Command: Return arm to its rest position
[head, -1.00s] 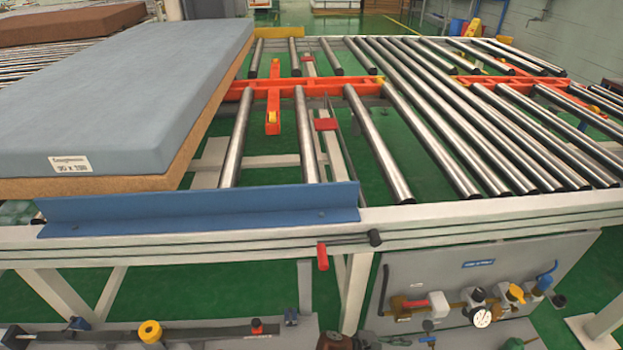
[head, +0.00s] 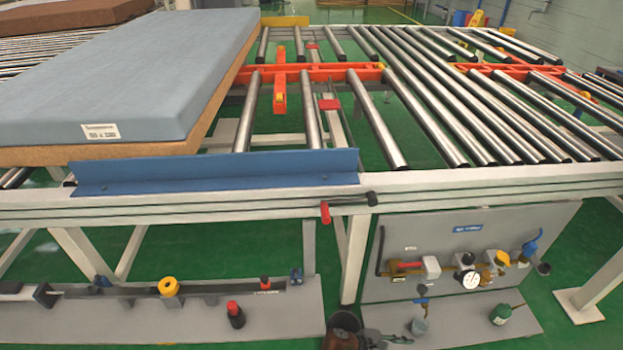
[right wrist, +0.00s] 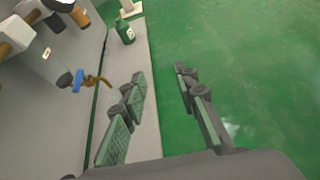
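In the right wrist view my right gripper (right wrist: 160,78) is open, with two dark padded fingers apart and nothing between them. It is above a grey base plate (right wrist: 148,70) and green floor. My left gripper is not in view. In the head view a blue-grey mattress (head: 130,85) with a brown underside and a white label lies on the left of the roller table (head: 480,185). No gripper touches it.
A blue angled plate (head: 215,172) runs along the table's front edge. Below are a grey panel (head: 400,285) with valves and a gauge (head: 470,280), and a low shelf (head: 230,315) with small parts. A green bottle (head: 501,314) stands by the panel.

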